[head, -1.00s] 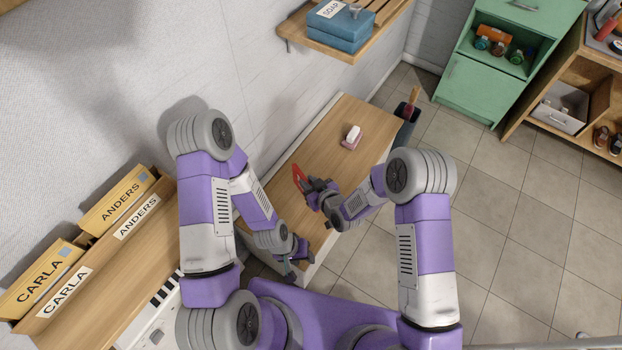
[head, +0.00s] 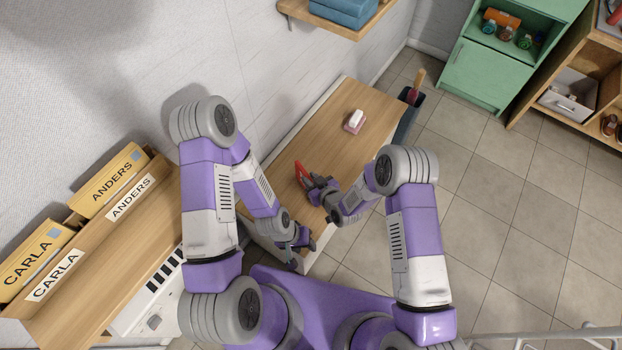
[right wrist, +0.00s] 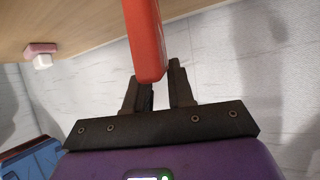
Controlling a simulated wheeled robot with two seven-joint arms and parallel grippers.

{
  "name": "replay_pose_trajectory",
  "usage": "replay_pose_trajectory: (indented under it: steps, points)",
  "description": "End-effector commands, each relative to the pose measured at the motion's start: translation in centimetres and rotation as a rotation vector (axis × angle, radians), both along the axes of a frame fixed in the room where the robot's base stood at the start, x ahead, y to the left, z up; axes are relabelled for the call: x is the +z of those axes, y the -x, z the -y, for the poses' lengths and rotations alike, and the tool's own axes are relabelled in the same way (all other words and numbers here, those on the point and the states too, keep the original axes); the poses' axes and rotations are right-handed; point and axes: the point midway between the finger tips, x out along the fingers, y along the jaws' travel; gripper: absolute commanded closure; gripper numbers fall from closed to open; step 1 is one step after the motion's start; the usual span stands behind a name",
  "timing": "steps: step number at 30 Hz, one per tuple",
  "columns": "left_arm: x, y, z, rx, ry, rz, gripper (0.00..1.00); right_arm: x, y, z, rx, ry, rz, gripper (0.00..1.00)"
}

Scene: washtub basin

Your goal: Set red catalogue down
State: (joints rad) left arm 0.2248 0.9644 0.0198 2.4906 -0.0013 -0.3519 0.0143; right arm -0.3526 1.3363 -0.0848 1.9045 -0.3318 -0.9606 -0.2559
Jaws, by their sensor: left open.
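The red catalogue (head: 302,174) is at my right gripper (head: 312,187), over the wooden bench top (head: 340,140). In the right wrist view the catalogue (right wrist: 146,38) stands edge-on, its lower end between the two dark fingers (right wrist: 155,88), which look shut on it. Its upper part runs out of that picture beside the wood surface. Whether it touches the bench is not clear. My left gripper (head: 298,250) is open and looks empty, low by the bench's near end.
A white block on a pink base (head: 354,121) sits on the bench toward its far end. A dark bin (head: 410,112) stands beyond. Yellow binders labelled ANDERS (head: 112,180) and CARLA (head: 35,262) are at left. The bench's middle is clear.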

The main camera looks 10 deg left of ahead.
Motion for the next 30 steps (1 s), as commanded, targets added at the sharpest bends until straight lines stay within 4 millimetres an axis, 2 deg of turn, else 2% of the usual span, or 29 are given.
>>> replay_pose_trajectory:
  steps: [1, 4, 15, 20, 30]
  points:
    - [0.0, 0.0, 0.0, 0.000, 0.000, 0.000, 0.57, 0.0, 0.0, 0.0, 0.000, -0.001, 0.001, 0.69]
    - [0.0, 0.0, 0.0, 0.000, 0.000, 0.000, 0.57, 0.1, 0.0, 0.0, 0.000, -0.001, 0.001, 0.54]
    - [0.1, 0.0, 0.0, 0.000, 0.000, 0.000, 0.57, 0.5, 0.1, 0.1, 0.000, 0.000, 0.000, 0.53]
    - [1.2, 0.0, 0.0, 0.000, 0.000, 0.000, 0.57, 1.8, 1.5, 1.6, -0.001, 0.000, -0.003, 0.53]
    - [3.5, 0.0, 0.0, 0.000, 0.000, 0.000, 0.57, 5.1, 5.8, 6.1, -0.002, -0.001, -0.002, 0.53]
